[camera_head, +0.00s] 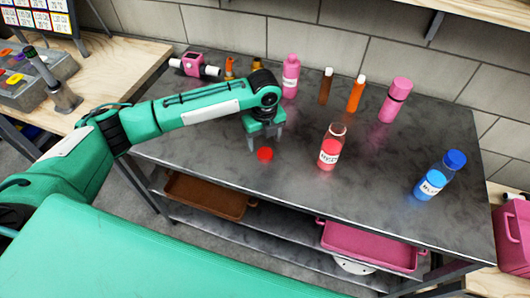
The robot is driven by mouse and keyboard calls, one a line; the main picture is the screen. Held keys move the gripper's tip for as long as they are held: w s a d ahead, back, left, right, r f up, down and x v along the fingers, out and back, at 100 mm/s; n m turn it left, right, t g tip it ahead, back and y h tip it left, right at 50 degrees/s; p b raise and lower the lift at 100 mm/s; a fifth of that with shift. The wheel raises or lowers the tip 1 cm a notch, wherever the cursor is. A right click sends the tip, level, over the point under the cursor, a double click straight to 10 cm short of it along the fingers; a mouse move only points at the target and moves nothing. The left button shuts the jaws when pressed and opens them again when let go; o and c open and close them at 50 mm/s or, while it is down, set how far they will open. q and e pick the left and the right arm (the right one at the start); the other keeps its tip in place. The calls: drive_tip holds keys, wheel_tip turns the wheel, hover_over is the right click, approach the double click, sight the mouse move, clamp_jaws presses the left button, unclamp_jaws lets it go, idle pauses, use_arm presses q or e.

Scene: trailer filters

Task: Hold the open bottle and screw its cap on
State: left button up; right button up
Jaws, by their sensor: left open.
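The open bottle (330,150) is clear with red contents and a white label. It stands upright on the dark table (380,200), with no cap on its neck. A red cap (265,154) lies on the table to the left of it. My left gripper (264,141) points down just above and behind the red cap, with its fingers apart and nothing seen between them. Whether a fingertip touches the cap cannot be told. My right gripper is not in view.
A blue-capped bottle (438,177) stands at the right. Pink bottles (396,100) (291,76), a brown tube (326,86) and an orange tube (356,94) stand along the back. Brown (208,194) and pink (370,246) trays sit on the shelf below. The table's front middle is clear.

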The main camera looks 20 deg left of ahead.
sight(265, 153)
use_arm(q)
drive_tip(key=shift+f, duration=0.1)
wheel_tip(265, 153, down, 5)
drive_tip(key=shift+s+d+p, duration=0.1)
drive_tip(key=shift+d+p, duration=0.05)
drive_tip(key=shift+p, duration=0.5)
drive_tip(key=c, duration=1)
